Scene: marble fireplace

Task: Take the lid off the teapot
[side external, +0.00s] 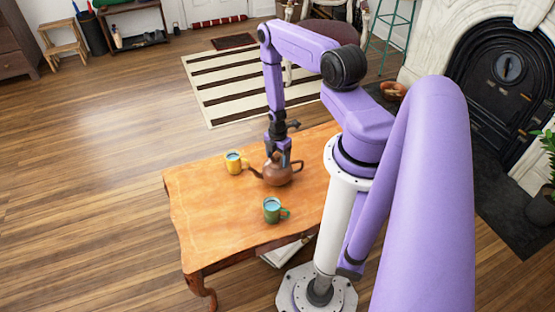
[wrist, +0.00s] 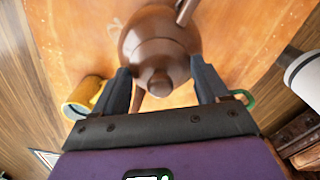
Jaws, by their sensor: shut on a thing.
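A brown teapot (side external: 278,176) stands upright on the orange wooden table (side external: 205,215), its spout to the left and handle to the right in the side view. My gripper (side external: 278,160) points down over its top. In the wrist view, the teapot's brown lid (wrist: 158,60) with its round knob (wrist: 159,82) lies between the two dark fingers of my gripper (wrist: 162,75), one on each side. The gripper is shut on the lid. The lid appears to be at the pot's opening; any gap beneath it is hidden.
A yellow mug (side external: 233,163) stands left of the teapot, near the spout. A green mug (side external: 272,210) stands in front of it. The table's left part is clear. A striped rug (side external: 235,90) lies on the floor behind the table.

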